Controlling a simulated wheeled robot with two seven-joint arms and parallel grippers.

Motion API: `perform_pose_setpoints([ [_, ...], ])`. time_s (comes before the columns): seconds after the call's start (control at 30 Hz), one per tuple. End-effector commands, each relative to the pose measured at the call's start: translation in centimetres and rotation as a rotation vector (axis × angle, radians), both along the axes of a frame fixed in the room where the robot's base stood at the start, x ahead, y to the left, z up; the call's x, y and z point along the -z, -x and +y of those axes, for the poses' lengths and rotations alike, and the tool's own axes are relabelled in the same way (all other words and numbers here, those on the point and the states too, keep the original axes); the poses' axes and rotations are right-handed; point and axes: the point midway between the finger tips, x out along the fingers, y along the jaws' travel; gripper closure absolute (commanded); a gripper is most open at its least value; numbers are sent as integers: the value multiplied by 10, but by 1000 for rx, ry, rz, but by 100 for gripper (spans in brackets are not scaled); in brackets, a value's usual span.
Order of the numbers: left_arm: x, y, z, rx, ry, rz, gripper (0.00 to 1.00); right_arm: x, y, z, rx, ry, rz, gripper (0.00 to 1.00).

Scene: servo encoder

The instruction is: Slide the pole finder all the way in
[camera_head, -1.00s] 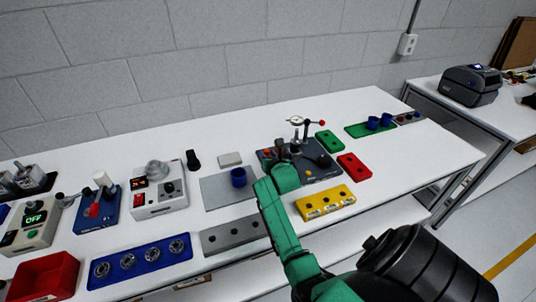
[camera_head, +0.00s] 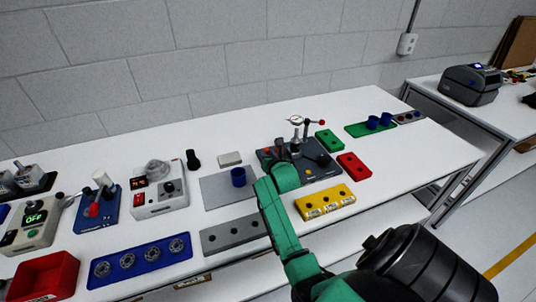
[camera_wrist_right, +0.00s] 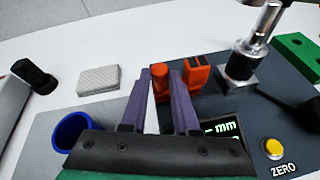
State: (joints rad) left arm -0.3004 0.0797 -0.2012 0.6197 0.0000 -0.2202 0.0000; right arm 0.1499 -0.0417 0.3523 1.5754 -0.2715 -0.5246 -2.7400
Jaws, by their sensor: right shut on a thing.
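My right gripper (camera_head: 281,153) is over the dark grey device (camera_head: 312,174) with a dial gauge (camera_head: 296,121) on the white table. In the right wrist view its two purple fingers (camera_wrist_right: 161,78) are closed around an upright orange post (camera_wrist_right: 160,82). An orange block (camera_wrist_right: 196,73) stands just to the right of the fingers. The orange post looks like the pole finder's handle, but its lower part and its slot are hidden by the gripper. I cannot tell how far in it is. My left gripper is not in view.
A metal gauge post (camera_wrist_right: 250,50) stands close right of the fingers. A display and a yellow ZERO button (camera_wrist_right: 272,148) are on the device. A blue cup (camera_head: 238,177) stands on a grey plate at left.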

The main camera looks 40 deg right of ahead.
Motion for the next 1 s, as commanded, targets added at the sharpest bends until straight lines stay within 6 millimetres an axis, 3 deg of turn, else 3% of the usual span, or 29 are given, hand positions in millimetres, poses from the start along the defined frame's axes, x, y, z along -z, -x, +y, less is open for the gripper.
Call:
perform_pose_setpoints([
  [0.83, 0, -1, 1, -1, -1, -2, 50, 0, 0, 0, 0, 0, 0, 100],
  [1.0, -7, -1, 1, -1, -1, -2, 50, -3, 4, -13, 1, 8, 1, 100],
])
